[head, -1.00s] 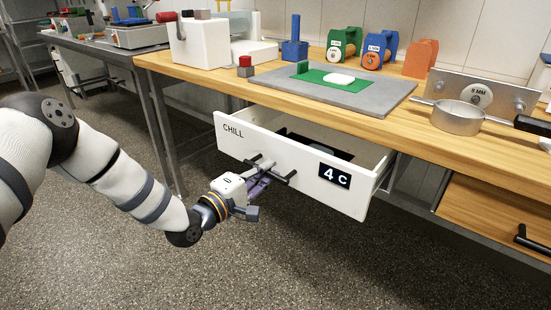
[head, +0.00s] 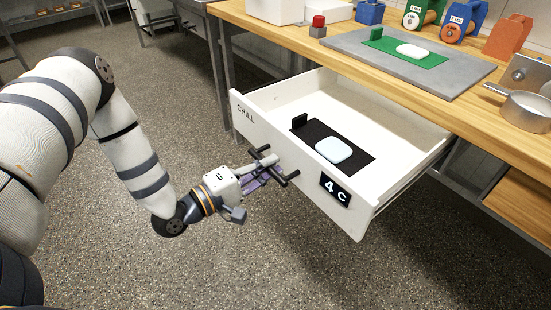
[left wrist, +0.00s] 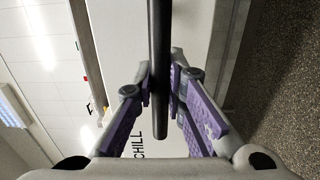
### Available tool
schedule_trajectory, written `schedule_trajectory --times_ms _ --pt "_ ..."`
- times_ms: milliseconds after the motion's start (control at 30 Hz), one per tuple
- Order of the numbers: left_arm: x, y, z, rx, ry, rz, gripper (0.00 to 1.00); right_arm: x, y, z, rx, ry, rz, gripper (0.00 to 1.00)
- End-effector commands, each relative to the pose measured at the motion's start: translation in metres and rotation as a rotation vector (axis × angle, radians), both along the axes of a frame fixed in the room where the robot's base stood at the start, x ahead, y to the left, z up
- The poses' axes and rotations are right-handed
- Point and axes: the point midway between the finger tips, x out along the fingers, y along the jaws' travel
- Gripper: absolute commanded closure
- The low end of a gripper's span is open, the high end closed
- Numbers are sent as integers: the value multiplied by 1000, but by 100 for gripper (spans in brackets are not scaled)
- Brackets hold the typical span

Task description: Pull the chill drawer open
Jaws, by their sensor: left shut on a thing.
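The white chill drawer (head: 300,188) stands well out from under the wooden table, and I see into it. Its front bears the word CHILL and a 4 C display (head: 336,190). My left gripper (head: 262,175) is shut on the black bar handle (head: 280,169) on the drawer front. In the left wrist view the handle (left wrist: 160,70) runs between the purple-padded fingers (left wrist: 163,90), with the CHILL lettering behind. Inside the drawer lie a black mat (head: 350,165) with a small black upright block (head: 299,121) and a pale rounded slab (head: 333,151). My right gripper is not in view.
The wooden table (head: 300,40) carries a grey board (head: 455,80) with a green mat, a red-topped block (head: 318,27), colored holders and a steel pan (head: 525,109). A second, wooden drawer (head: 520,205) sits at right. The floor before the drawer is clear.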

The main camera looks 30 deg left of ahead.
Motion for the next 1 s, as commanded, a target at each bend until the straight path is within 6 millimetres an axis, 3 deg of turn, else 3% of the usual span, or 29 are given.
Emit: schedule_trajectory --times_ms 400,433,500,833,1000 --pt "-1 1 1 0 -4 0 100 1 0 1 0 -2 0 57" --pt "-1 1 1 0 -4 0 82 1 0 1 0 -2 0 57" --pt "-1 1 1 0 -3 0 67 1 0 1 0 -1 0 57" --pt "-5 2 0 0 0 0 67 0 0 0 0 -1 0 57" --pt "-38 15 -1 0 2 5 67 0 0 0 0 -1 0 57"
